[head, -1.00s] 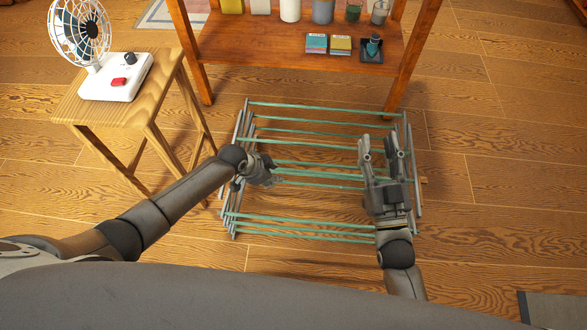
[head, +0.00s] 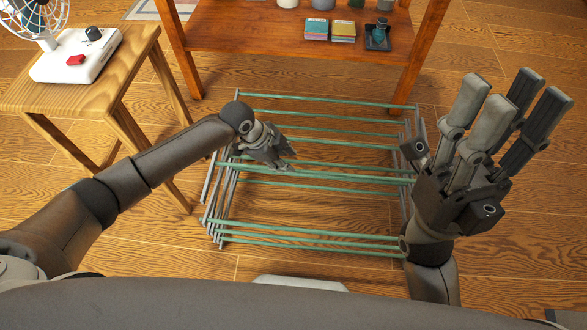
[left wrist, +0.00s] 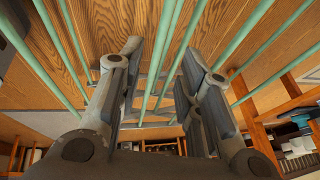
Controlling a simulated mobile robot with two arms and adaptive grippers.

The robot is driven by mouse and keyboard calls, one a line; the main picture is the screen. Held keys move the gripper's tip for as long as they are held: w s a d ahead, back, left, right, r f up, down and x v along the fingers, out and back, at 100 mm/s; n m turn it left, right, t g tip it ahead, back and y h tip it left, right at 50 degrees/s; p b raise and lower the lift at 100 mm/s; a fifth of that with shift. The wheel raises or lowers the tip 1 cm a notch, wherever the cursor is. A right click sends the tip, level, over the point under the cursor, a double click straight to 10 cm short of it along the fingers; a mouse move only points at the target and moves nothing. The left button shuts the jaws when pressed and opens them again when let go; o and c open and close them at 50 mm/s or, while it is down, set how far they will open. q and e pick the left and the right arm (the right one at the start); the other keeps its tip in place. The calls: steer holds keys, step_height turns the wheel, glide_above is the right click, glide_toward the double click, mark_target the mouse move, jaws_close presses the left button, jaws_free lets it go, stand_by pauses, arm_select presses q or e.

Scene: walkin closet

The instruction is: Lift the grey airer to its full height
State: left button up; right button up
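The grey airer (head: 320,231) stands low and collapsed on the wooden floor, with grey side bars and green rods across it. My left gripper (head: 280,160) is over the airer's left half, close to its middle rods. In the left wrist view its fingers (left wrist: 152,70) are spread, with green rods showing between and beyond them. I cannot tell whether they touch a rod. My right gripper (head: 510,105) is open and empty, raised with its fingers upward at the airer's right side. Its hand and forearm hide part of the airer's right side.
A wooden shelf unit (head: 270,42) stands just behind the airer, with small boxes (head: 329,30) and a dark tray (head: 378,37) on it. A wooden stool (head: 75,88) bearing a white fan (head: 75,60) stands at the left.

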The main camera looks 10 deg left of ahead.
arm_select(q)
steer(key=b+x, duration=0.2)
steer(key=x, duration=0.5)
steer(key=shift+b, duration=0.35)
jaws_close()
